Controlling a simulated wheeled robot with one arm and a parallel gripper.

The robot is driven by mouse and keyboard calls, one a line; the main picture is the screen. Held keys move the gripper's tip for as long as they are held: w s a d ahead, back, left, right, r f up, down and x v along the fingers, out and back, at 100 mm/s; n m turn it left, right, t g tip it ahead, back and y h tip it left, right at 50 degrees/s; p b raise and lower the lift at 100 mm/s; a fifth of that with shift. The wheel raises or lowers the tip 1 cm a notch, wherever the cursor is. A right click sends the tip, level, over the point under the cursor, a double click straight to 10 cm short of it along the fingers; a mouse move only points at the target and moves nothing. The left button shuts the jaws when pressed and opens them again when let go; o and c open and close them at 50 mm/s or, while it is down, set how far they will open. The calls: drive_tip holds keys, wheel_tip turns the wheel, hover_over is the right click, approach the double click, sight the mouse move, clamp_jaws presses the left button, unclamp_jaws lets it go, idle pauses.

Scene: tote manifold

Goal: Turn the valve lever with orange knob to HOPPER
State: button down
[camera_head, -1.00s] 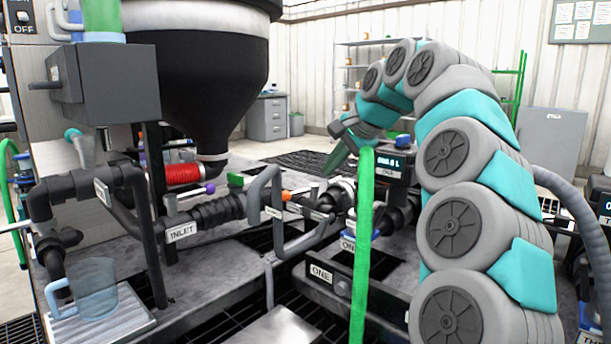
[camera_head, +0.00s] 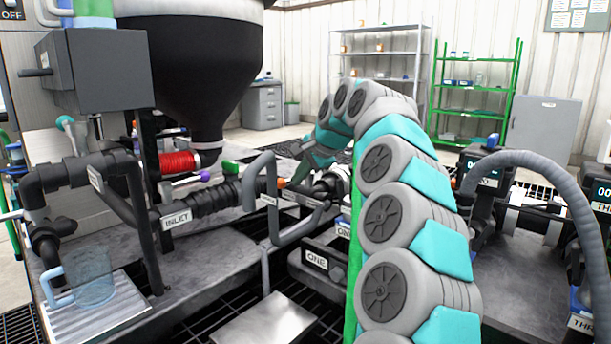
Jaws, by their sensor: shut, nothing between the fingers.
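The orange knob (camera_head: 281,183) shows as a small spot on the pipework in the middle, just right of an upright grey bent pipe. Its lever is mostly hidden, so I cannot tell which way it points. Small white labels sit near it, too small to read; I cannot make out a HOPPER label. My gripper (camera_head: 307,153) is shut and empty. It hangs behind and above the orange knob, slightly to its right, and looks apart from it. My arm hides part of the gripper.
The black hopper cone (camera_head: 200,75) stands to the left, above a red coil (camera_head: 180,163). A green knob (camera_head: 230,167) and a purple knob (camera_head: 207,175) are left of the orange one. The grey bent pipe (camera_head: 250,180) stands close in front. A clear jug (camera_head: 92,280) is at lower left.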

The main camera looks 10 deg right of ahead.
drive_tip(key=shift+w+a, duration=0.25)
drive_tip(key=shift+w, duration=0.1)
